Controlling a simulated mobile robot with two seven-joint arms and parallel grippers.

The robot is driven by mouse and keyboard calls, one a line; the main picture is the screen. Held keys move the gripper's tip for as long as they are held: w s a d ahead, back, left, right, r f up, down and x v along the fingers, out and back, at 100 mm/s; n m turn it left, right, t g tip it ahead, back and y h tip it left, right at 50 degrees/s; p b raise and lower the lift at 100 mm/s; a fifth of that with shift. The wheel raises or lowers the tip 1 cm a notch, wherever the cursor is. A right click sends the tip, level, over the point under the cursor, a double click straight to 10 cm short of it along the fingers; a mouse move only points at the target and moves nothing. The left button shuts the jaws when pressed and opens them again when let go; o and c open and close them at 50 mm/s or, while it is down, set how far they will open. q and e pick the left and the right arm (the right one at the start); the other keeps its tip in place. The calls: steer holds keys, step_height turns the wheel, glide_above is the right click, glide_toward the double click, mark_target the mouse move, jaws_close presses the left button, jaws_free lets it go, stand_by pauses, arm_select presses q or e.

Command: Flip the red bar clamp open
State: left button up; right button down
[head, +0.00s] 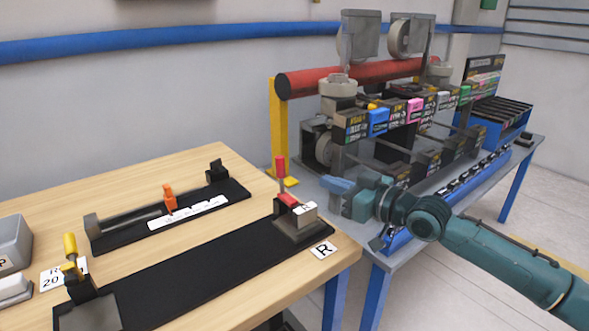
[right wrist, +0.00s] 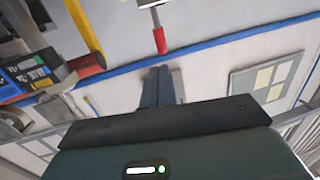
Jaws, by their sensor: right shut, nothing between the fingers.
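The red bar clamp (head: 288,200) is fixed on a grey block at the right end of a long black mat, beside a label marked R. Its red handle (head: 280,168) stands upright. In the right wrist view the red handle (right wrist: 160,40) shows just beyond my fingertips, with a gap between. My right gripper (head: 325,182) is to the right of the clamp, its blue fingers pointing left toward the handle, apart from it. Its fingers (right wrist: 157,72) are shut and empty. My left gripper is not in view.
A yellow-handled clamp (head: 71,245) stands at the mat's left end. An orange clamp (head: 170,198) sits on a smaller black fixture behind. A yellow post (head: 279,130) and a machine with a red roller (head: 350,77) stand behind my right gripper.

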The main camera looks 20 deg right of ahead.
mark_target(284, 166)
steer(key=x, duration=1)
steer(key=shift+w+a+f+p, duration=0.1)
steer(key=shift+a+p, duration=0.05)
steer(key=shift+p, duration=0.2)
